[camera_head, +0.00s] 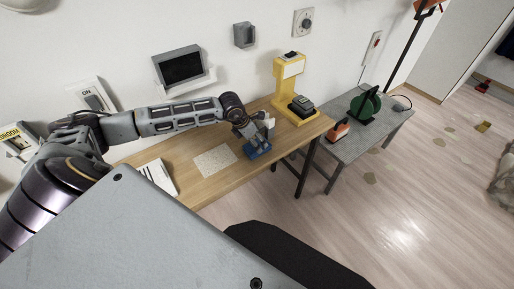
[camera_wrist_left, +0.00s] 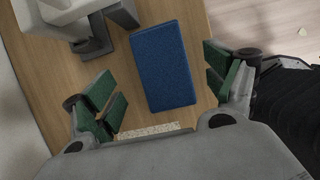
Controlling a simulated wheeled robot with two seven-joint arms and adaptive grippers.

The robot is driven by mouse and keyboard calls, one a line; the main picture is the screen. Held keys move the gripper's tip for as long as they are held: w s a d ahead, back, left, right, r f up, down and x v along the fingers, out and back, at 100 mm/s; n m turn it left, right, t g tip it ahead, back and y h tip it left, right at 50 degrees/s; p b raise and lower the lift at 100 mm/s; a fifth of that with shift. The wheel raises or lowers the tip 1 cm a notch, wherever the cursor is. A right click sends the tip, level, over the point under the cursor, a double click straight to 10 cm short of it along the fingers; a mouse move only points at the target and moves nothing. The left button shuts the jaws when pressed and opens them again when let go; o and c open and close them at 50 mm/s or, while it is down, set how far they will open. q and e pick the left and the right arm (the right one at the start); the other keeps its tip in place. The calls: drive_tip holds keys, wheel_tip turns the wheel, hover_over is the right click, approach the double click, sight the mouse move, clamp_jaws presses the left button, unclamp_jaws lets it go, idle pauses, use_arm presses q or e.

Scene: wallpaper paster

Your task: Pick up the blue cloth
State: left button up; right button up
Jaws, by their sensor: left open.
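The blue cloth (camera_wrist_left: 162,66) lies flat on the wooden table as a folded rectangle. In the head view the blue cloth (camera_head: 257,150) shows at the table's front edge, partly hidden by my left gripper (camera_head: 247,138). In the left wrist view my left gripper (camera_wrist_left: 163,90) is open, with its green-padded fingers on either side of the cloth and apart from it. Nothing is between the pads except the view of the cloth below. My right gripper is not in view.
The wooden table (camera_head: 185,157) also bears a pale speckled sheet (camera_head: 214,160), a white slatted item (camera_head: 157,176) and a yellow stand (camera_head: 287,82). A grey object (camera_wrist_left: 92,25) stands close left of the cloth.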

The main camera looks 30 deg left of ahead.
use_arm(q)
drive_tip(key=shift+d+f, duration=0.1)
drive_tip(key=shift+f, duration=0.35)
drive_tip(key=x, duration=0.2)
drive_tip(key=shift+f, duration=0.3)
drive_tip(key=shift+w+d+f+p, duration=0.1)
drive_tip(key=shift+w+f+p, duration=0.05)
drive_tip(key=shift+f+p, duration=0.2)
drive_tip(key=shift+f, duration=0.1)
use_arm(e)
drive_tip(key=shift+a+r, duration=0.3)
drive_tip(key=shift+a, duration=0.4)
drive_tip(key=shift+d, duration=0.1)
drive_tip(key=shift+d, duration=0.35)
use_arm(q)
drive_tip(key=shift+f+b, duration=0.25)
drive_tip(key=shift+b, duration=0.15)
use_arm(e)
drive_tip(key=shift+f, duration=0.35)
